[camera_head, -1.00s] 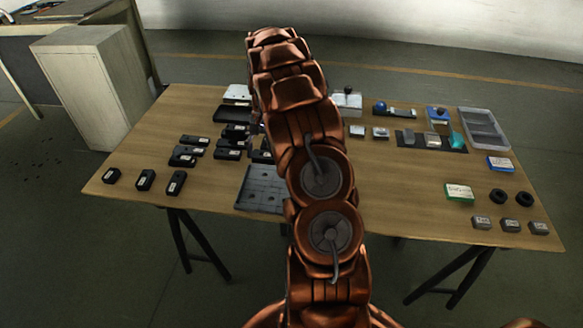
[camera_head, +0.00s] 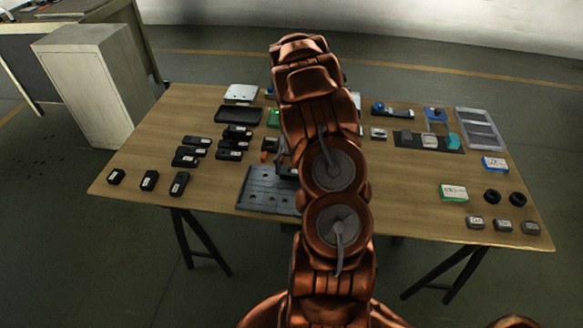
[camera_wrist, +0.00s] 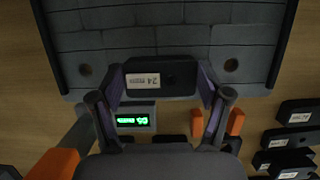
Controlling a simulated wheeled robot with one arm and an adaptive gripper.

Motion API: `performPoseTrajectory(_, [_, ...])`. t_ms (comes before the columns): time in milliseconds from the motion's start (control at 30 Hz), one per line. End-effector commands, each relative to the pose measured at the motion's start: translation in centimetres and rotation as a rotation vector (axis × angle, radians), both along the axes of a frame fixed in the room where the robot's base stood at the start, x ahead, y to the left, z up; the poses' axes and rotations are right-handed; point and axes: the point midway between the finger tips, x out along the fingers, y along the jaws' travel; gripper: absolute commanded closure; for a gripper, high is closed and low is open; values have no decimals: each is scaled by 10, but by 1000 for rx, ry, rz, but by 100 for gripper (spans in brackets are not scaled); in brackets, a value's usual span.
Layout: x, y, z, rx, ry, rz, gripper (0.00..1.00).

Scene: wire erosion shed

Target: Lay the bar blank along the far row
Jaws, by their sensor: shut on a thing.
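A grey tray (camera_wrist: 150,38) with a seamed floor and two round holes fills the top of that view. The blank overlaps the tray's far edge there; I cannot tell whether it touches. In the head view the tray (camera_head: 262,190) lies at the table's near middle, its right part hidden by my arm. Fingers of my gripper show by its far edge.
Several labelled black blocks (camera_head: 196,141) lie left of the tray. A lit green display (camera_wrist: 132,121) is close to my gripper. A dark tray (camera_head: 238,115) lies further back. On the right are a green-white box (camera_head: 454,193), black rings (camera_head: 492,196) and a clear bin (camera_head: 479,125).

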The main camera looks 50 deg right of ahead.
Motion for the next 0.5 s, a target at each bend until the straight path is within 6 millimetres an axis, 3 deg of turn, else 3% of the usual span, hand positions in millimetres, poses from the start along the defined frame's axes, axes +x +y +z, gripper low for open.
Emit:
performPoseTrajectory(433, [1,0,-8,-1,-2,0,90])
performPoseTrajectory(467, [0,0,-8,-1,-2,0,22])
performPoseTrajectory(500, [1,0,-7,-1,-2,0,18])
